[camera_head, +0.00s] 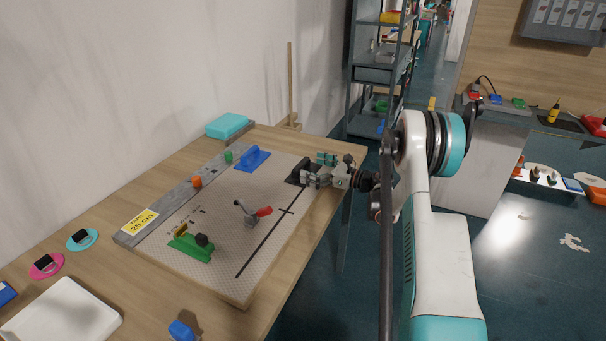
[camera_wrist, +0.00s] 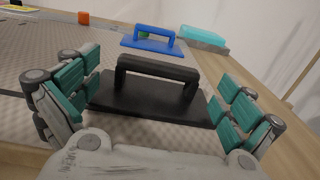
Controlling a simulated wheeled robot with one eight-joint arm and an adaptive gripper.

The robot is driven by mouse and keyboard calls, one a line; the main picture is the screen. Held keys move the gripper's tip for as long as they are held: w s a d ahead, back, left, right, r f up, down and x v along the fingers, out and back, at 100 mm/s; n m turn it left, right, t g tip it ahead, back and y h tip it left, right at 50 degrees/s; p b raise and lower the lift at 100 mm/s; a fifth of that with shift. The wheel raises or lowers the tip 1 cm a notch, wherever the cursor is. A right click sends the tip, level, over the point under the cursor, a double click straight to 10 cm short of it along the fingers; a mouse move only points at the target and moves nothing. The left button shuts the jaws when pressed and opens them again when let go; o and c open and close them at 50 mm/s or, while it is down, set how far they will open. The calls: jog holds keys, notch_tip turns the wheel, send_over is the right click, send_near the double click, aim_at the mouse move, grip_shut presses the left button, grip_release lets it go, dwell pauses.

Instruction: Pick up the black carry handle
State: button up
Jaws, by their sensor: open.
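The black carry handle (camera_wrist: 157,68) is a raised bar on a flat black base plate (camera_wrist: 150,104). In the wrist view it lies straight ahead, between the two fingers. In the head view the black handle (camera_head: 298,172) sits at the right edge of the patterned board, partly hidden by my gripper (camera_head: 318,168). My gripper is open, with teal finger pads either side of the handle in the wrist view (camera_wrist: 155,108). I see no finger pad pressed on the bar; the exact gap is hard to tell.
A blue handle (camera_wrist: 152,39) stands just beyond the black one. A teal block (camera_head: 227,125) lies at the far table corner. A wall (camera_head: 120,80) borders the table's left.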

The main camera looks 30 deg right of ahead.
aim_at(304, 165)
jog(key=b+x, duration=0.1)
jog(key=x, duration=0.2)
jog(key=shift+w+a, duration=0.1)
jog(key=shift+w, duration=0.1)
jog(key=c, duration=1)
jog(key=shift+c, duration=0.2)
